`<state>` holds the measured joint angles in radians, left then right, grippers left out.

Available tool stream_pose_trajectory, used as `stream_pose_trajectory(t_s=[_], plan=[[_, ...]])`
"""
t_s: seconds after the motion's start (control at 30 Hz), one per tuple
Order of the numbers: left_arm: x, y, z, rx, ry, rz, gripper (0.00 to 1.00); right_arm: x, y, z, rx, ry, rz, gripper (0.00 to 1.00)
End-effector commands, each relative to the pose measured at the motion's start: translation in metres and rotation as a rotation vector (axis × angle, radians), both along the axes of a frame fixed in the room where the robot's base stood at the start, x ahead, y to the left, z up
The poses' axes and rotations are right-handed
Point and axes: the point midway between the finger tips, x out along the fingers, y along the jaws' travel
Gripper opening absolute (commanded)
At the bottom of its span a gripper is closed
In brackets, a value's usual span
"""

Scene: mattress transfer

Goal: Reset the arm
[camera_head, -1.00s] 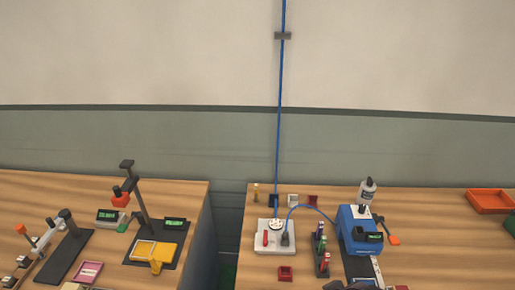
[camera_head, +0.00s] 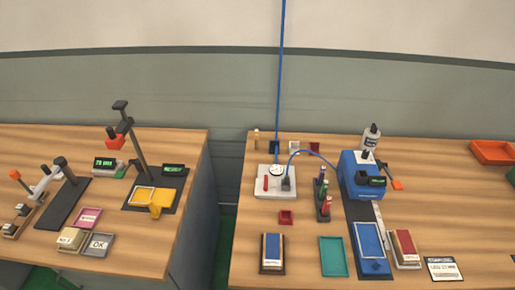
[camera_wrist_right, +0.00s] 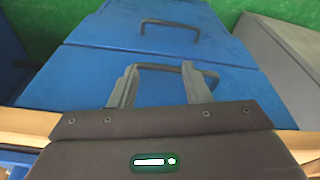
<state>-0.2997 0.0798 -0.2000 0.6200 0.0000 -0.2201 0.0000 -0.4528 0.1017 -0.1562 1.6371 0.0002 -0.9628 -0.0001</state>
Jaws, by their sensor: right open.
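My right gripper (camera_wrist_right: 160,88) shows in the right wrist view with its two grey fingers apart and nothing between them. Beyond the fingers are the blue drawer fronts (camera_wrist_right: 95,40) of a cabinet. One dark drawer handle (camera_wrist_right: 170,22) shows above the fingers. Another handle (camera_wrist_right: 160,67) lies in line with the gap between the fingertips, and I cannot tell how far off it is. Neither arm shows in the head view, and my left gripper is out of sight.
Two wooden tables stand apart with a gap between them (camera_head: 212,190). The left table (camera_head: 170,225) carries a stand, small displays and trays. The right table (camera_head: 440,225) carries a blue machine (camera_head: 358,172), a white gauge unit (camera_head: 275,185), a green tray (camera_head: 333,255) and a red tray (camera_head: 492,152).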

Motion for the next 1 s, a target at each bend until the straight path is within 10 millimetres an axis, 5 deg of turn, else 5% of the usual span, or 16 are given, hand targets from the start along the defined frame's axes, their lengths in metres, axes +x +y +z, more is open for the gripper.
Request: stream_pose_trajectory(t_s=[0.03, 0.2, 0.4, 0.6, 1.0], plan=[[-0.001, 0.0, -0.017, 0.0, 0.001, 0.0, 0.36, -0.014, -0.002, -0.047, -0.004, 0.022, 0.002, 0.43], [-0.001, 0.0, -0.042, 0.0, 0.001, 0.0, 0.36, -0.071, -0.011, -0.158, -0.008, 0.06, 0.012, 0.43], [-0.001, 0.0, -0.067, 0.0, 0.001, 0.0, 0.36, -0.15, -0.025, -0.25, -0.014, 0.099, 0.02, 0.43], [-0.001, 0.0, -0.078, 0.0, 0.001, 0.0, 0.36, -0.199, -0.035, -0.284, -0.017, 0.117, 0.026, 0.43], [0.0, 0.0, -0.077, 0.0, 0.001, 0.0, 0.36, -0.209, -0.037, -0.287, -0.018, 0.119, 0.028, 0.43]])
